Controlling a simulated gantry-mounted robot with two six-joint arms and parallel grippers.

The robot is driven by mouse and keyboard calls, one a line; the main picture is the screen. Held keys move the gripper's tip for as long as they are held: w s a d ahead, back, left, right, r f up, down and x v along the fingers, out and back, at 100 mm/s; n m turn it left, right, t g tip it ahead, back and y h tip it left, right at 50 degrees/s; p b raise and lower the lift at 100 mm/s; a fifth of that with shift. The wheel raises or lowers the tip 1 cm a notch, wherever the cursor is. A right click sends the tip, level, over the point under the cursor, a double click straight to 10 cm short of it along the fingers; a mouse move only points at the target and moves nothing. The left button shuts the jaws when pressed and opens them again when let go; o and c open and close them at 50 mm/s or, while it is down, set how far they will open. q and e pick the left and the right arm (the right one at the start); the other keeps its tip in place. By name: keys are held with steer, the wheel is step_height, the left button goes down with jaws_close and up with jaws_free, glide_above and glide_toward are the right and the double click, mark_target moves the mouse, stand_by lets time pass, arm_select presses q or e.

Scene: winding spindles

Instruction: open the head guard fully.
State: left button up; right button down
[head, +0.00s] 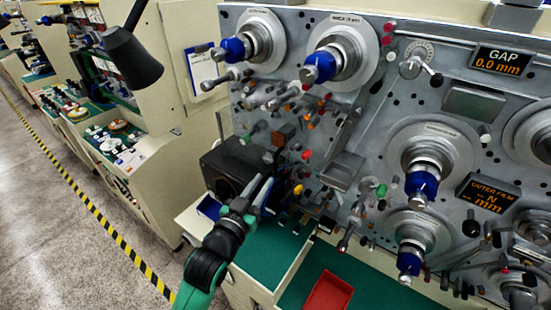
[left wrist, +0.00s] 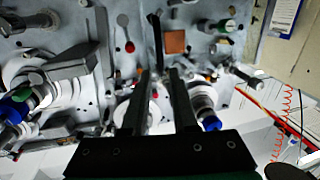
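A dark box-shaped cover (head: 236,166), which may be the head guard, sits at the lower left of the grey machine panel (head: 345,115) in the head view. I cannot tell for sure that it is the guard, or how far open it is. My left gripper (head: 262,190) is at the right side of this cover, close to the panel. In the left wrist view its two fingers (left wrist: 158,85) stand apart. A thin dark bar (left wrist: 157,40) shows just past the fingertips; contact cannot be told. My right gripper is not in view.
Blue-hubbed spindles (head: 232,50) and several small knobs stick out from the panel. A red tray (head: 329,291) lies on the green bench top (head: 268,250) below. A black lamp head (head: 130,62) hangs at the upper left. The floor at left is clear.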

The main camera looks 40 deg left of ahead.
mark_target(275, 163)
arm_select(q)
steer(key=x, duration=0.9)
steer(key=shift+w, duration=0.15)
steer(key=shift+c, duration=0.4)
jaws_close()
stand_by(0.6)
